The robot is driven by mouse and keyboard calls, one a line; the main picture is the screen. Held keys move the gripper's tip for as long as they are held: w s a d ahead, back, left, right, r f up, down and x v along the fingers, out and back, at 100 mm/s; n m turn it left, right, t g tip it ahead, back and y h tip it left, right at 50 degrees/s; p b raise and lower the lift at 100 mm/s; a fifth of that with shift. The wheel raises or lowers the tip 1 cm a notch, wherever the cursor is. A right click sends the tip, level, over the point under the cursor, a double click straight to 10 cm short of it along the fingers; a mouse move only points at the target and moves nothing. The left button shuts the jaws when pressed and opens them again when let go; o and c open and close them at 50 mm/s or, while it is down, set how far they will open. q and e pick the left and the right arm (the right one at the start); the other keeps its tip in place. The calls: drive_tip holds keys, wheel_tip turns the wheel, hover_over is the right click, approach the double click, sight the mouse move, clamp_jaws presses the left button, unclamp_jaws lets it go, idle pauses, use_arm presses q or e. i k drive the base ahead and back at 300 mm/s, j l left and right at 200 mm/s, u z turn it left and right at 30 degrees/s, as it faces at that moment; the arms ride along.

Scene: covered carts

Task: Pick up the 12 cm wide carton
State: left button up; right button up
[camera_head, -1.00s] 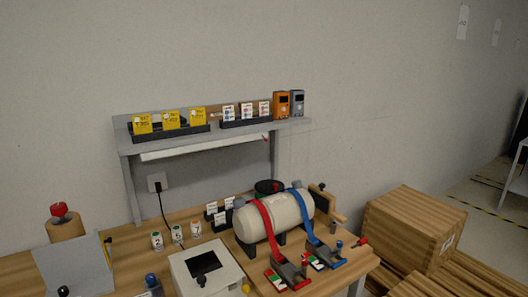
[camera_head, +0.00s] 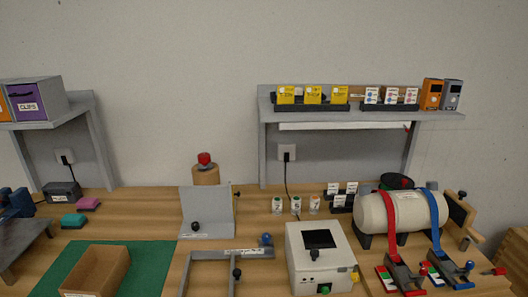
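An open-topped brown carton (camera_head: 97,270) stands on a green mat (camera_head: 148,266) at the lower left, its front cut by the picture's bottom edge. Its inside shows and looks empty. A small label sits low on its near side, too small to read, so I cannot tell its width. Neither of my grippers is in view.
A white box (camera_head: 318,258) and a strapped cream tank (camera_head: 400,212) are farther right. Pink (camera_head: 88,202) and teal (camera_head: 73,221) blocks lie behind the mat.

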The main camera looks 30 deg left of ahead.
sight(100, 272)
drive_tip(key=k+u, duration=0.15)
drive_tip(key=u, duration=1.9)
